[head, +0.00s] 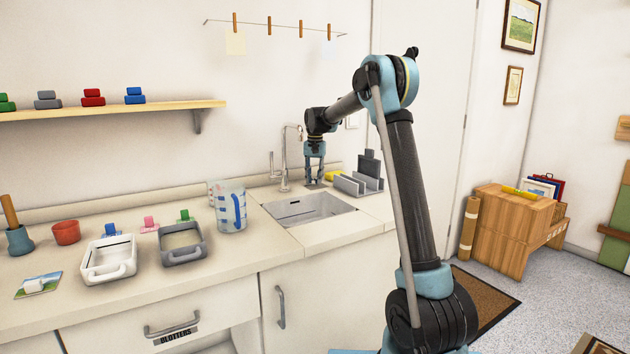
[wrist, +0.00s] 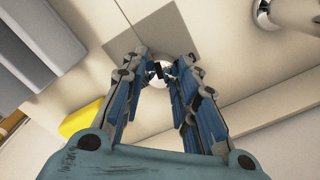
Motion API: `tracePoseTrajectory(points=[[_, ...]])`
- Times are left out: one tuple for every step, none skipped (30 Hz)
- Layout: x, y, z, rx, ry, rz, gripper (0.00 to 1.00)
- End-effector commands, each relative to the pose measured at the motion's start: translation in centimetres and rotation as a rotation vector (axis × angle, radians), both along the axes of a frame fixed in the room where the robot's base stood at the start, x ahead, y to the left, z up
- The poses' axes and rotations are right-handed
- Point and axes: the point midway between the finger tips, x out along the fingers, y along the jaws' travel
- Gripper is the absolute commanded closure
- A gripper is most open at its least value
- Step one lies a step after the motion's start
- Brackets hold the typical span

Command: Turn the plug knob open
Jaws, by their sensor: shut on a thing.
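My gripper (head: 314,183) points down at the counter behind the sink (head: 308,208), to the right of the tap (head: 283,170). In the wrist view my gripper (wrist: 159,72) has its fingertips close together on the small dark plug knob (wrist: 158,69). A pale round base shows around and below the knob. The fingers hide part of the knob, so I cannot tell how far it is turned. In the head view the knob is too small and covered to make out.
A grey rack (head: 360,184) and a yellow sponge (head: 333,176) stand just right of my gripper. The tap is close on its left.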

Motion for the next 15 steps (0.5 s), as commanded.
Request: tracePoseTrajectory(points=[[0.15,0.10,0.06,0.002,-0.003,0.043,0.96],[0.15,0.10,0.06,0.002,-0.004,0.071,0.96],[0.15,0.11,0.06,0.002,-0.004,0.109,0.96],[0.16,0.11,0.06,0.002,-0.004,0.138,0.96],[0.16,0.11,0.06,0.002,-0.004,0.166,0.96],[0.16,0.12,0.06,0.002,-0.004,0.205,0.96],[0.16,0.12,0.06,0.002,-0.004,0.233,0.96],[0.16,0.12,0.06,0.001,-0.004,0.261,0.96],[0.16,0.12,0.06,0.001,-0.004,0.300,0.96],[0.17,0.11,0.06,0.001,-0.004,0.328,0.96],[0.17,0.11,0.06,0.001,-0.004,0.356,0.96],[0.17,0.11,0.06,0.001,-0.004,0.394,0.96],[0.17,0.11,0.06,0.001,-0.004,0.423,0.96],[0.17,0.11,0.06,0.001,-0.005,0.451,0.96],[0.18,0.11,0.06,0.000,-0.004,0.489,0.96]])
